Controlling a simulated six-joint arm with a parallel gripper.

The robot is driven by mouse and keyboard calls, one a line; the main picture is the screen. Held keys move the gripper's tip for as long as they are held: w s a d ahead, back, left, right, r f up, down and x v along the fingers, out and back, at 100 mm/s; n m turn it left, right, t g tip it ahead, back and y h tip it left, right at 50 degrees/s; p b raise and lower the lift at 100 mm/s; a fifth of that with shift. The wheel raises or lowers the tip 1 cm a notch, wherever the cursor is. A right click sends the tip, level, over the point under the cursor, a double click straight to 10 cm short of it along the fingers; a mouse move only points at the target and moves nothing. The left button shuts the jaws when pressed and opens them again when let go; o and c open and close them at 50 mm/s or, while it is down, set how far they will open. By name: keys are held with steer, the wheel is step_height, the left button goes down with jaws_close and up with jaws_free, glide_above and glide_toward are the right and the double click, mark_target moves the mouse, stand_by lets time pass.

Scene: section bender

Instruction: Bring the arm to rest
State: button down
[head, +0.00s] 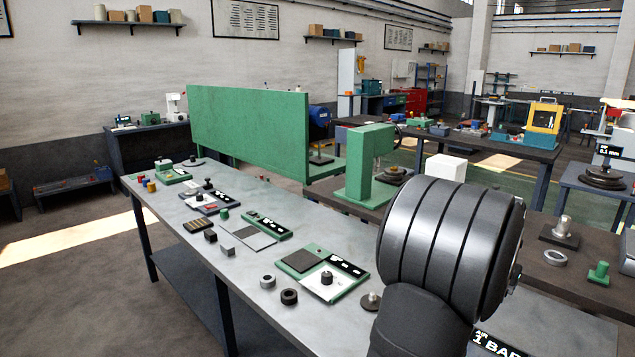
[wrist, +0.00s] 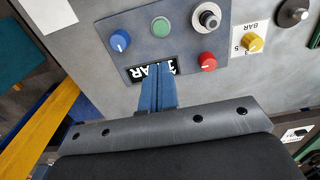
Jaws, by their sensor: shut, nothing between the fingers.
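My arm (head: 445,250) fills the lower right of the head view as a large dark grey ribbed joint and link. My gripper is not visible in the head view. In the wrist view my gripper (wrist: 158,72) shows as two blue fingers pressed together with nothing between them. The fingertips lie over the lower edge of a black label reading "BAR" (wrist: 168,68) on a grey-blue control panel (wrist: 140,35). I cannot tell whether they touch it. The panel carries a blue knob (wrist: 120,41), a green button (wrist: 161,27), a red knob (wrist: 207,61) and a silver knob (wrist: 207,17).
A long metal bench (head: 195,240) with several gauges, blocks and rings runs along the left. A green panel (head: 245,125) and a green press frame (head: 365,165) stand behind it. A yellow knob (wrist: 252,42) is right of the control panel. The floor at left is mostly clear.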

step_height(320, 180, down, 9)
step_height(320, 180, up, 10)
steer(key=shift+f, duration=0.15)
stand_by(3.6)
step_height(320, 180, down, 7)
steer(key=s+m+t, duration=0.1)
steer(key=m+t, duration=0.8)
steer(key=m, duration=0.9)
steer(key=shift+m+h, duration=0.3)
steer(key=shift+m, duration=0.1)
steer(key=shift+s, duration=0.1)
steer(key=shift+f, duration=4.4)
